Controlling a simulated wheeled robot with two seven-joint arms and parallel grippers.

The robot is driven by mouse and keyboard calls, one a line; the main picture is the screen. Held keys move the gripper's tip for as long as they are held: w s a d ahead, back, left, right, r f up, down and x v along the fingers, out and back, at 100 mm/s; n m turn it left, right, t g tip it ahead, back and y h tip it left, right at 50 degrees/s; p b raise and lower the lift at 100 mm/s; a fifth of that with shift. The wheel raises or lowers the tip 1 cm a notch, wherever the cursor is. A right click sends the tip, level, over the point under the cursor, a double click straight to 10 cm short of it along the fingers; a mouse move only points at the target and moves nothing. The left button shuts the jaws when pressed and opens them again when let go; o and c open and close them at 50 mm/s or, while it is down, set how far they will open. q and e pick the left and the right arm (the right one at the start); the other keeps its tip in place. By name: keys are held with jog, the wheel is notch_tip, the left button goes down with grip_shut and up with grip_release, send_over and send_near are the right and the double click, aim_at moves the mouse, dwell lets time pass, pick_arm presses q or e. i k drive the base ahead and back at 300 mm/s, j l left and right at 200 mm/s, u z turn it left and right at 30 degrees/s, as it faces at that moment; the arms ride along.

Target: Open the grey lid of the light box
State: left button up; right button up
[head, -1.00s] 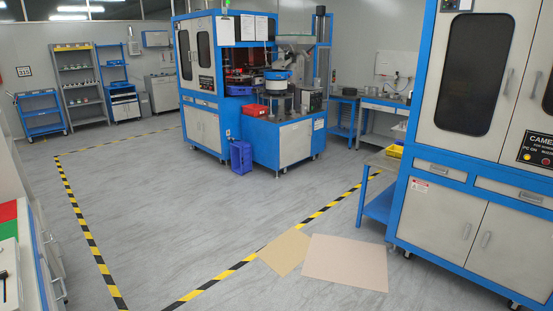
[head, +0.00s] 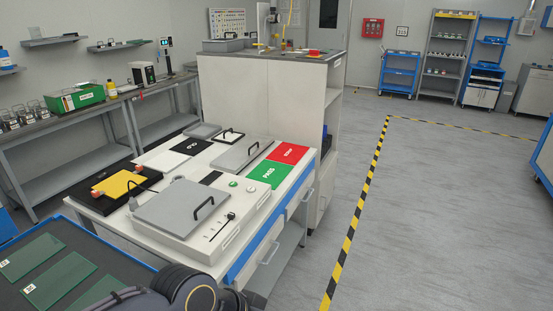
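A white box (head: 240,219) with a flat grey lid (head: 172,212) stands at the near end of the white bench. The lid lies shut on the box and has a black bar handle (head: 205,209) on top. The box's right part carries a small switch and buttons. A second grey lid (head: 236,158) with a black handle lies farther back on the same bench, also flat. I cannot tell for sure which is the light box; the near one looks most like it. Neither gripper shows; only a dark part of my arm is at the bottom edge.
Green PASS (head: 266,174) and red (head: 289,152) mats lie at the bench's right. A yellow plate (head: 118,184) on a black tray is at its left. A dark table with green boards (head: 32,256) is near me. A tall white cabinet (head: 262,98) stands behind; right floor is clear.

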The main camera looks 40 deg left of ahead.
aim_at(178, 209)
jog(key=i+u, duration=0.3)
jog(key=u, duration=0.15)
jog(key=i+u, duration=0.3)
jog(key=u, duration=0.15)
jog(key=i+l+u, duration=0.15)
jog(key=i+u, duration=0.15)
jog(key=u, duration=0.2)
jog(key=i+l+u, duration=0.25)
jog(key=u, duration=0.2)
jog(key=i+l+u, duration=0.1)
jog(key=u, duration=0.3)
jog(key=i+l+u, duration=0.15)
jog(key=i+u, duration=0.2)
jog(key=i+l+u, duration=0.15)
jog(key=u, duration=0.25)
jog(key=i+l+u, duration=0.15)
jog(key=l+u, duration=0.2)
jog(key=j, duration=0.05)
